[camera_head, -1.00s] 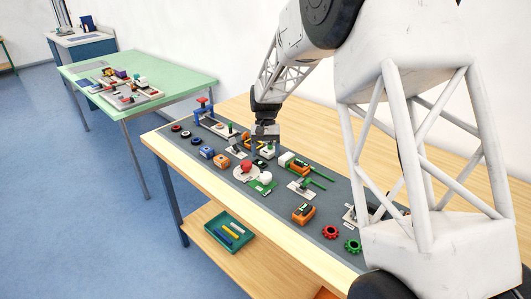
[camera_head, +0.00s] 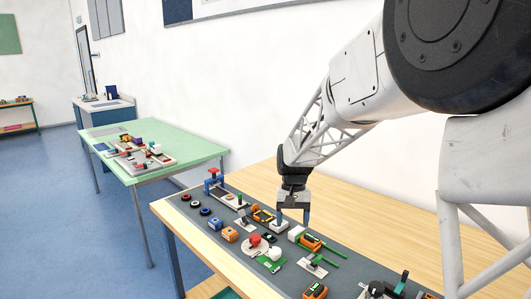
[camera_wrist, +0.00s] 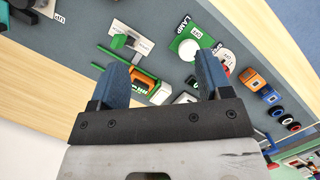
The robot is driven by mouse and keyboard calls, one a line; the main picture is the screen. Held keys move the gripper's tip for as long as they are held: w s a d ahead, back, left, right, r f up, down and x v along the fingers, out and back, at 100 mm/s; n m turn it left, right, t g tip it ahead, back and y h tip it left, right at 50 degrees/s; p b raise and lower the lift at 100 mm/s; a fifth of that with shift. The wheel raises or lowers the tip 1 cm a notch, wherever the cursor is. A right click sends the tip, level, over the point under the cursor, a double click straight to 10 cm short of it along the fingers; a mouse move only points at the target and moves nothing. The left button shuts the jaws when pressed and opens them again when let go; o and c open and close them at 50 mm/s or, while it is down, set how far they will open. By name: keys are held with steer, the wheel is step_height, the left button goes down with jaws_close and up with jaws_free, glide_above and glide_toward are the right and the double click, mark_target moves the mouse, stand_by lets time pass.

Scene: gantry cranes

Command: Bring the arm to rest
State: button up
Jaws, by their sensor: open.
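My gripper (camera_head: 293,212) points down over the grey mat (camera_head: 228,258) on the wooden table, near a white block (camera_head: 280,226). In the wrist view my gripper (camera_wrist: 161,65) has its two blue fingers spread wide apart. Nothing is held between them. An orange and green part (camera_wrist: 145,81) on the mat shows in the gap between the fingers, beyond the tips. The exact height of the fingertips above the mat is hard to tell.
The mat holds several small parts, including a blue clamp-like stand (camera_head: 213,182), an orange block (camera_head: 230,235) and a round red part (camera_head: 254,240). Bare wood (camera_head: 345,217) lies behind the mat. A green table (camera_head: 190,143) stands at the left.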

steer(key=s+d+r+t, duration=0.1)
steer(key=s+d+r, duration=0.25)
steer(key=s, duration=0.45)
steer(key=s+d+r+t, duration=0.2)
steer(key=s+d+r, duration=0.15)
steer(key=s, duration=0.55)
steer(key=s+d+t, duration=0.1)
steer(key=s, duration=0.9)
steer(key=s+d+t, duration=0.1)
steer(key=s+d, duration=0.1)
steer(key=s, duration=0.7)
steer(key=shift+s+d+t, duration=0.25)
steer(key=shift+s+t, duration=0.05)
steer(key=shift+s, duration=0.1)
steer(key=shift+f, duration=0.1)
